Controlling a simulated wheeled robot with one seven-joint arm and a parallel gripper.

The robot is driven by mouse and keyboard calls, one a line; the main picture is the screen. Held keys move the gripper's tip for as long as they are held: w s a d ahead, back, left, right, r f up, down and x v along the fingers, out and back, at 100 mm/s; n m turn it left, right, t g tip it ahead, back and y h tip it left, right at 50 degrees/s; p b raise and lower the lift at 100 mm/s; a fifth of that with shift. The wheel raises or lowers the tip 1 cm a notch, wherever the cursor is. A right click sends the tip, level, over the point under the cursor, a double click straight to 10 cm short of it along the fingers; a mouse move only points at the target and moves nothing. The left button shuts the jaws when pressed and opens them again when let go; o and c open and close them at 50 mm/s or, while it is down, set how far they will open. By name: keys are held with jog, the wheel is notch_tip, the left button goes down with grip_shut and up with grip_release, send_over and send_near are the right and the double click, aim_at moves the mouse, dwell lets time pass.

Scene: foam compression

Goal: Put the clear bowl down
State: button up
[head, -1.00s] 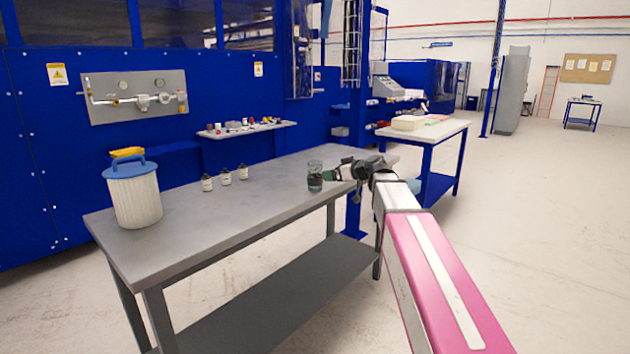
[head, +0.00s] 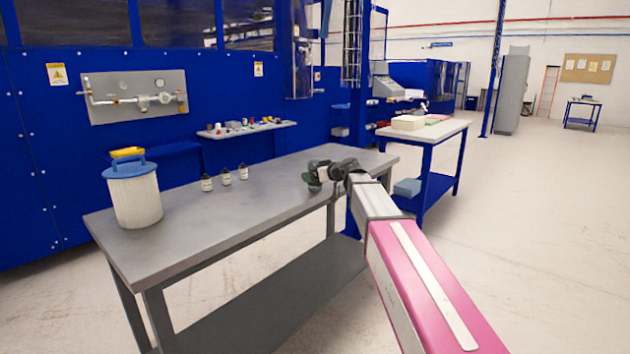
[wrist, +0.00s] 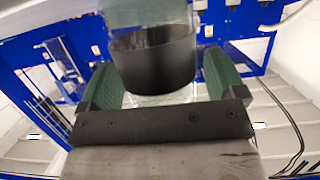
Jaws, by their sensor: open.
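The clear bowl looks like a tall clear glass vessel with a wide dark band (wrist: 155,62). In the wrist view it is between the two green finger pads of my gripper (wrist: 163,85), with a small gap at the right pad. My gripper is open around it. In the head view my gripper (head: 312,176) is low over the grey table (head: 250,215) and covers most of the bowl. Only a small bit below the fingers shows, at table height. Whether the left pad touches the bowl, I cannot tell.
Several small dark bottles (head: 226,176) stand on the table left of my gripper. A white ribbed canister with a blue lid (head: 133,195) stands at the left end. A second table (head: 445,130) with foam blocks is behind on the right. The table's front middle is clear.

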jog(key=c, duration=1.2)
